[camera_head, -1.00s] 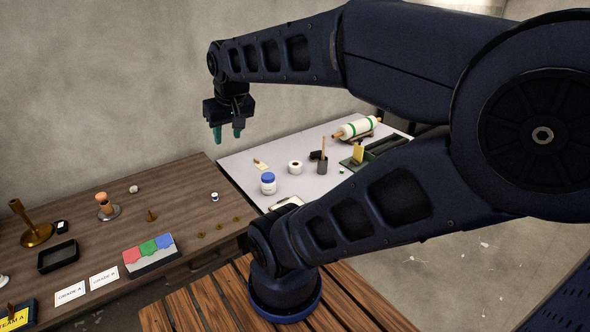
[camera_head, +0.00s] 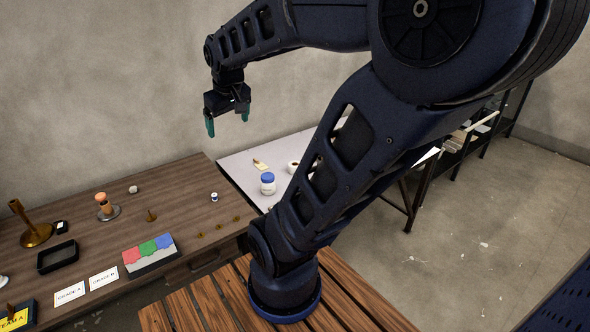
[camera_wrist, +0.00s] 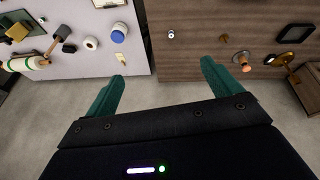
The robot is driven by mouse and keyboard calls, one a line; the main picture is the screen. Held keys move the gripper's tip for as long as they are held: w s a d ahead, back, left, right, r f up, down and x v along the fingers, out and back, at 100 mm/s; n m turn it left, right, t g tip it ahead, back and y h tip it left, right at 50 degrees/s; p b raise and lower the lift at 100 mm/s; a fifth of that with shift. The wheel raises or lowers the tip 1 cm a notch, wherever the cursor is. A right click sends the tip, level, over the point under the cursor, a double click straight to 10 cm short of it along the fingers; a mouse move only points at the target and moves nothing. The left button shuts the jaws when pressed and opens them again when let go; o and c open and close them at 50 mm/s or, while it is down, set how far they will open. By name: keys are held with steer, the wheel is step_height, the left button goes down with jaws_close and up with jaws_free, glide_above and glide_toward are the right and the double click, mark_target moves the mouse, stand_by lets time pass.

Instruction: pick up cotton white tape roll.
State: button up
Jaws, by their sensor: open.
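The white tape roll (camera_head: 292,167) lies on the light-topped table, partly hidden behind my arm in the head view. In the wrist view it shows whole (camera_wrist: 91,43), with a dark centre hole, left of a white jar with a blue lid (camera_wrist: 119,33). My gripper (camera_head: 228,122) is open and empty, fingers pointing down, high above the tables. In the wrist view the gap between its fingers (camera_wrist: 163,75) is right of and lower than the roll, apart from it.
The jar (camera_head: 268,184) and a small tan item (camera_head: 260,164) stand near the roll. The brown table (camera_head: 180,192) holds small metal pieces, a black tray (camera_head: 57,256) and cards. The wrist view shows a dark cup with a wooden handle (camera_wrist: 65,33) and a white-green roller (camera_wrist: 25,62).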

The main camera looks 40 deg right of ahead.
steer(key=w+d+f+n+g+h, duration=0.1)
steer(key=w+d+f+n, duration=0.2)
steer(key=w+d, duration=0.7)
steer(key=n+g+h, duration=0.3)
steer(key=n+g, duration=0.1)
steer(key=n, duration=0.8)
glide_above(295, 164)
steer(key=s+a, duration=0.1)
steer(key=a, duration=0.4)
step_height(295, 164, down, 34)
steer(key=shift+w+x, duration=0.2)
steer(key=shift+x, duration=5.1)
steer(key=c, duration=1.1)
